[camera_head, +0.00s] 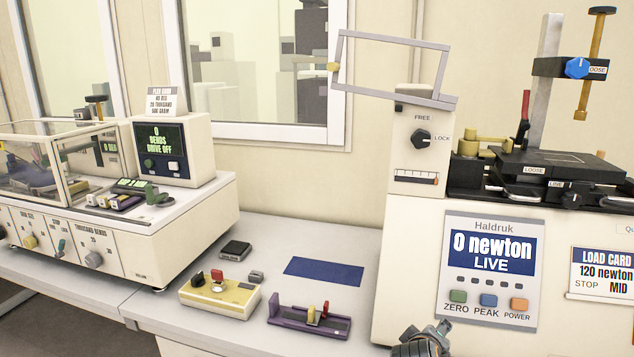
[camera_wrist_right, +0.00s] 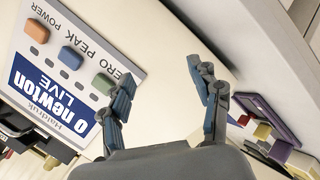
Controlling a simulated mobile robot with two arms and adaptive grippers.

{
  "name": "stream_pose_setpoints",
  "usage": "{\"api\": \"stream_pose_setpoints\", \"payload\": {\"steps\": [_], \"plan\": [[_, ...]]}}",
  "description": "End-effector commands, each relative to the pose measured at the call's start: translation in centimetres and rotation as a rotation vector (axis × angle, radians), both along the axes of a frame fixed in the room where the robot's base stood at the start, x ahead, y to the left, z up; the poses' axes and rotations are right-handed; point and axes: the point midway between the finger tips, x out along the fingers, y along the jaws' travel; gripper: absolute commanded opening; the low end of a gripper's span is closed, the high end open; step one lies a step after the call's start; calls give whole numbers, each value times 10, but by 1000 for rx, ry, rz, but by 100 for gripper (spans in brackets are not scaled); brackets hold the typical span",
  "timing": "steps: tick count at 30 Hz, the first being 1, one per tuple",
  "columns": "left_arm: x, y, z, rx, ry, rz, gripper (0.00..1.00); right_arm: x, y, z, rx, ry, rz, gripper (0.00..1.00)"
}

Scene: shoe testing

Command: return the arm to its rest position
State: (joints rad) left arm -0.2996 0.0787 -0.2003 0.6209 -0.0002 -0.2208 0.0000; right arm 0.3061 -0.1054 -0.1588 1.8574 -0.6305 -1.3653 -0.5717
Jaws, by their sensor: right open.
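My right gripper (camera_head: 436,335) shows at the bottom edge of the head view, in front of the lower part of the force tester (camera_head: 405,260). Most of my right arm is outside the picture. In the right wrist view my right gripper (camera_wrist_right: 163,82) is open, with nothing between its fingers. The tester's control panel (camera_head: 490,315) reads "0 newton LIVE"; it shows at an angle in the wrist view (camera_wrist_right: 97,52), left of the fingers. My left gripper is not in view.
A purple holder (camera_head: 285,325) and a yellow-topped box (camera_head: 225,302) stand on the table left of my right gripper. A dark small block (camera_head: 235,249) and a flat blue mat (camera_head: 325,270) lie behind them. A flex tester (camera_head: 190,215) stands at left.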

Motion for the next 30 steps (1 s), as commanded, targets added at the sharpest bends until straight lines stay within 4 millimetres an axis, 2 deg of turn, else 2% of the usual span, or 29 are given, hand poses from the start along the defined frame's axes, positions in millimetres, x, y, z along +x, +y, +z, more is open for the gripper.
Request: {"api": "stream_pose_setpoints", "payload": {"steps": [1, 3, 6, 9, 12, 18, 26, 30], "plan": [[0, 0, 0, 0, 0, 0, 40, -30, -4, -31, 69, 36, -19, 63], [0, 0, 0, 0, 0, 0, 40, -70, -4, -65, 178, 79, -48, 63], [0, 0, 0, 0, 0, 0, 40, -130, 0, -103, 320, 146, -93, 63], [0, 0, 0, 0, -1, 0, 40, -178, 5, -124, 429, 202, -133, 63], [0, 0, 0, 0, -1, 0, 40, -216, 10, -135, 506, 249, -163, 63], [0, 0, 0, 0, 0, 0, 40, -275, 20, -144, 618, 330, -214, 63], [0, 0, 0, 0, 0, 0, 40, -339, 34, -144, 729, 428, -270, 63], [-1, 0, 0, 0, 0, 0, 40, -329, 35, -174, 729, 439, -277, 63]]}}
